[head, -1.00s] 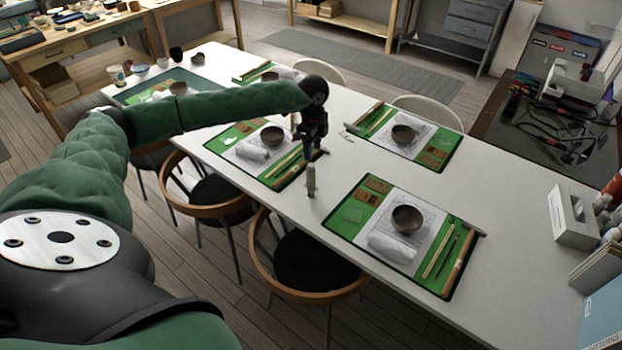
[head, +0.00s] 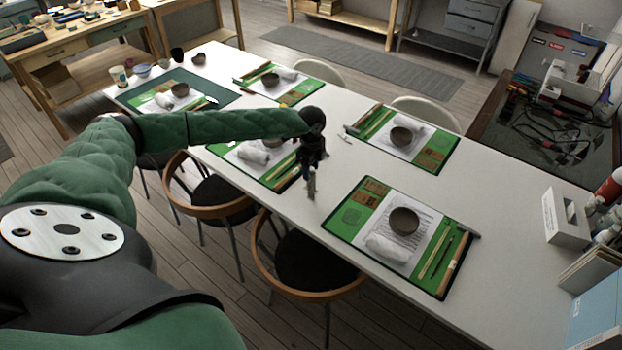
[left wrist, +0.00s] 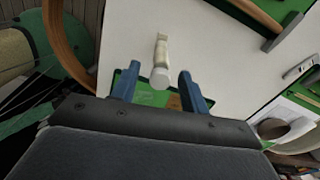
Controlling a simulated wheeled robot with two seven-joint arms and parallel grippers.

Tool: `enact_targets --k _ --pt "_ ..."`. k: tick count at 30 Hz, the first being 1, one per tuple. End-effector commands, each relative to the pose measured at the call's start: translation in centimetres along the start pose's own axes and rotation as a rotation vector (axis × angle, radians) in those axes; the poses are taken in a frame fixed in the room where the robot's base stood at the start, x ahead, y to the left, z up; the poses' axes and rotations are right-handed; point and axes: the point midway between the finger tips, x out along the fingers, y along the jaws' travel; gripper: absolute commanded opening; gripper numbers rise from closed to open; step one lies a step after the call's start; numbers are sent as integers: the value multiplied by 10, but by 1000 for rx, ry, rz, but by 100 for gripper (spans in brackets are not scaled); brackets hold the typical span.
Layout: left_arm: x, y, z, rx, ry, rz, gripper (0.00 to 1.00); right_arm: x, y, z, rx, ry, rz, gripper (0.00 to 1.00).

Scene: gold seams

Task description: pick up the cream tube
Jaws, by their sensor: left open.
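The cream tube (head: 311,187) is a small pale beige tube on the white table, near its front edge, left of the nearest place setting. It looks upright in the head view, with its upper part hidden by my left gripper (head: 311,168). In the left wrist view the tube (left wrist: 161,52) shows a pale narrow body and a round whitish end. My left gripper's two blue fingers (left wrist: 159,72) are open, one on each side of the tube's round end in that picture. I cannot tell whether either finger touches it. My right gripper is not in view.
The nearest green mat (head: 350,217) holds a brown bowl (head: 404,221), a rolled white cloth (head: 388,247) and wooden tools. Another mat (head: 285,184) lies just left of the gripper. A chair (head: 305,290) stands at the table's front edge.

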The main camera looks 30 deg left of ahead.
Motion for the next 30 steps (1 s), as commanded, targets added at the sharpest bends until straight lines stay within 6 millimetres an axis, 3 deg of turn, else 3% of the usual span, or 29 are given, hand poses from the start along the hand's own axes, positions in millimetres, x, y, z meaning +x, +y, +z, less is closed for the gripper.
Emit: enact_targets --k 10,17,18,30 --pt "6 0 0 0 0 -1 45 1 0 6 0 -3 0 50" --pt "6 0 0 0 0 -1 2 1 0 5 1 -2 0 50" --pt "6 0 0 0 0 -1 0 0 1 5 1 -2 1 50" --pt "5 0 0 0 0 -1 0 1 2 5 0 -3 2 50"
